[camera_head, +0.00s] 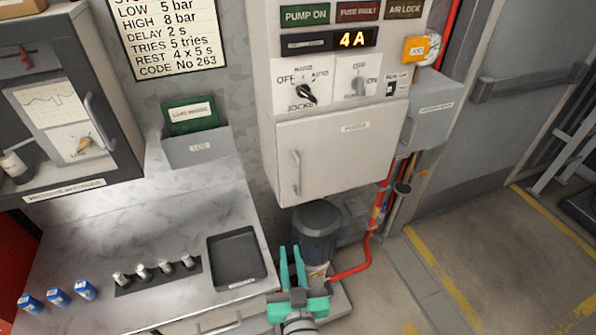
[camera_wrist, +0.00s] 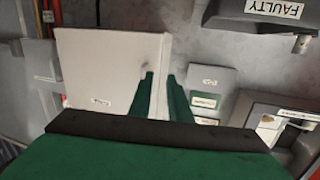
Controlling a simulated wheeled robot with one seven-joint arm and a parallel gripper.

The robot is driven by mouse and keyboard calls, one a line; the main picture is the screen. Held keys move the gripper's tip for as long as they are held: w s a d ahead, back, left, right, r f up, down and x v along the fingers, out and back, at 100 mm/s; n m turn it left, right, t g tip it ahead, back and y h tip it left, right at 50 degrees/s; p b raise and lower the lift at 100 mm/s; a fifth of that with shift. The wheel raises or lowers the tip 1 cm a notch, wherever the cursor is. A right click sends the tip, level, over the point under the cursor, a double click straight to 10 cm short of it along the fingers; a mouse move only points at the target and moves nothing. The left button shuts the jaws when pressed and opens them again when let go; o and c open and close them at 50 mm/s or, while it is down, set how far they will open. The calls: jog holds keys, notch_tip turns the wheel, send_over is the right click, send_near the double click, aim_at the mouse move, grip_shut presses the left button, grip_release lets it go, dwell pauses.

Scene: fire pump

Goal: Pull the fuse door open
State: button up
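The fuse door (camera_head: 340,155) is a pale panel on the lower front of the control cabinet in the head view. It is shut flush, with a label at upper right and a vertical bar handle (camera_head: 297,172) near its left edge. My gripper (camera_head: 291,250) has teal fingers and is below the door, in front of the grey motor. In the wrist view, the pale cabinet face (camera_wrist: 105,65) is left of centre. The fingers (camera_wrist: 160,75) are apart with nothing between them, overlapping the face's right edge. I cannot make out the handle clearly there.
A black tray (camera_head: 237,258) and several small fuses sit on the marbled counter at left. A grey motor (camera_head: 317,225) and red pipe (camera_head: 365,255) are under the cabinet. A grey box (camera_head: 432,110) is at its right.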

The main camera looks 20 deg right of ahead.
send_near(299, 173)
jog(key=shift+n+t, duration=0.4)
jog(key=w, duration=0.3)
jog(key=w+d, duration=0.1)
jog(key=w, duration=0.3)
jog(key=w+d, duration=0.1)
jog(key=w, duration=0.2)
jog(key=shift+w+f, duration=0.2)
jog(key=shift+f, duration=0.1)
grip_shut()
